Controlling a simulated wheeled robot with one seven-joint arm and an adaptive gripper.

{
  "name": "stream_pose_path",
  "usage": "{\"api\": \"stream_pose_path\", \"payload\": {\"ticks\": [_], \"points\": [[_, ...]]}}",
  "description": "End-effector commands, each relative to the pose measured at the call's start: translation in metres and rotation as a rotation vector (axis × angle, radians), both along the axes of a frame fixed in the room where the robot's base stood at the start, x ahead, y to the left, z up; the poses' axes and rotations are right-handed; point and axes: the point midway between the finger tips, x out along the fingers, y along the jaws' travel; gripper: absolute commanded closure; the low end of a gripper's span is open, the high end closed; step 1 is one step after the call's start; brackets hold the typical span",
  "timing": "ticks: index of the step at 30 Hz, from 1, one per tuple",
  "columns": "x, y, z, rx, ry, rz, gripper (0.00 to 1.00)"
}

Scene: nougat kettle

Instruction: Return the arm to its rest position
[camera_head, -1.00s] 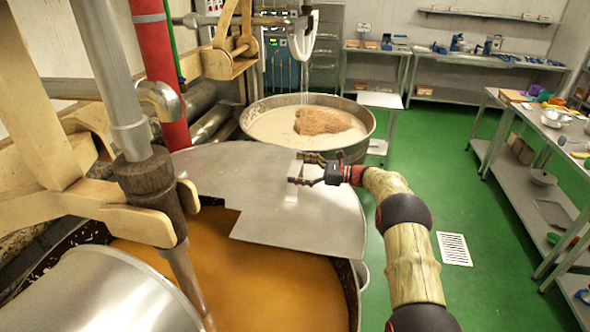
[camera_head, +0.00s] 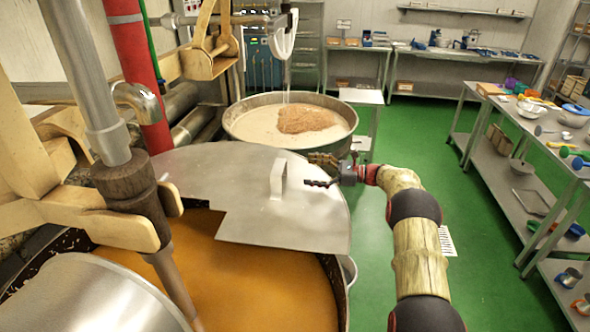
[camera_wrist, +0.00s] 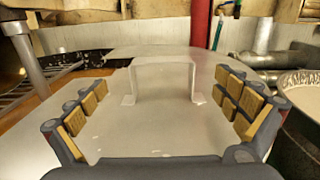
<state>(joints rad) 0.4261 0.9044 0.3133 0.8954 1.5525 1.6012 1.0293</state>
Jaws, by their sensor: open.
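My gripper (camera_head: 318,172) is open and empty at the right side of the metal lid, just right of the lid's handle. The grey metal lid (camera_head: 225,170) lies over the back part of a kettle of orange-brown liquid (camera_head: 240,275). Its upright handle (camera_head: 279,179) stands free of the fingers. In the wrist view the handle (camera_wrist: 163,68) shows ahead, between the two spread, padded fingers and apart from them. My arm reaches in from the lower right of the head view.
A second kettle (camera_head: 290,122) with pale mix stands behind. A wooden paddle frame and shaft (camera_head: 130,195) rise at the left, beside a red pipe (camera_head: 138,70). Steel tables with utensils (camera_head: 545,150) stand at the right. Green floor (camera_head: 425,130) is open between.

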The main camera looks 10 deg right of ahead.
Motion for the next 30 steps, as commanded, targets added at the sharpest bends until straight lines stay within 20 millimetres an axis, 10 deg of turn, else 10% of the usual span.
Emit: {"api": "stream_pose_path", "payload": {"ticks": [20,30], "points": [[-0.006,-0.010,0.003,-0.008,-0.003,0.004,0.00],[-0.044,0.045,0.049,-0.254,-0.088,0.086,0.00]]}}
